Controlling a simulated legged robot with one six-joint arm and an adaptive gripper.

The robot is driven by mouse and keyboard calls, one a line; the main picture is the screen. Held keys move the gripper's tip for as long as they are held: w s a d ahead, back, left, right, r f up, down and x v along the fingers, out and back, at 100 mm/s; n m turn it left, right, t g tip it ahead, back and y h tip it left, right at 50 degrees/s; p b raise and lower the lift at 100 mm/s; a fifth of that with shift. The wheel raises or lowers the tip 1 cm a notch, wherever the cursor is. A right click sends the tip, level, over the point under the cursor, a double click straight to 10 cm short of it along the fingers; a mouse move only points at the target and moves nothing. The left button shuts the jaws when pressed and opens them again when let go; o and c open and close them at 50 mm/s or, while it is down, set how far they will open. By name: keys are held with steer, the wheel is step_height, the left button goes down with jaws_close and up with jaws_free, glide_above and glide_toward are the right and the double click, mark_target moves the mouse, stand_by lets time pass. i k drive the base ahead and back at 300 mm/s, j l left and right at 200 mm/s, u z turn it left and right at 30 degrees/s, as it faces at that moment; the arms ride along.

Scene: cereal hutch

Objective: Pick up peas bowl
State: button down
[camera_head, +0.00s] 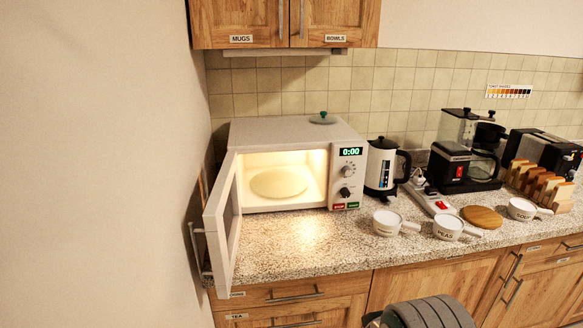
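The peas bowl (447,229) is a small white bowl with a side handle pointing right and a label on its front that appears to read PEAS. It stands upright on the speckled counter (300,250), near the front edge, between two similar white bowls. I cannot see inside it clearly. The fingers of my gripper do not show in this view, so nothing is seen touching the bowl.
A white handled bowl (386,223) stands left of it; another (522,209), labelled SOUP, stands right. A round wooden board (481,217) lies close by. A lit microwave (275,135) has its door (222,225) open. Behind are a kettle (380,168), power strip (430,199) and coffee maker (462,168).

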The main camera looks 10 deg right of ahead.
mark_target(448, 227)
steer(key=i+l, duration=0.2)
steer(key=l, duration=0.2)
steer(key=i+l, duration=0.15)
steer(key=l, duration=0.25)
steer(key=i+l, duration=0.2)
steer(key=l, duration=0.2)
steer(key=i+l, duration=0.15)
steer(key=l, duration=0.25)
steer(key=i+l, duration=0.2)
steer(key=l, duration=0.2)
steer(key=l+z, duration=0.05)
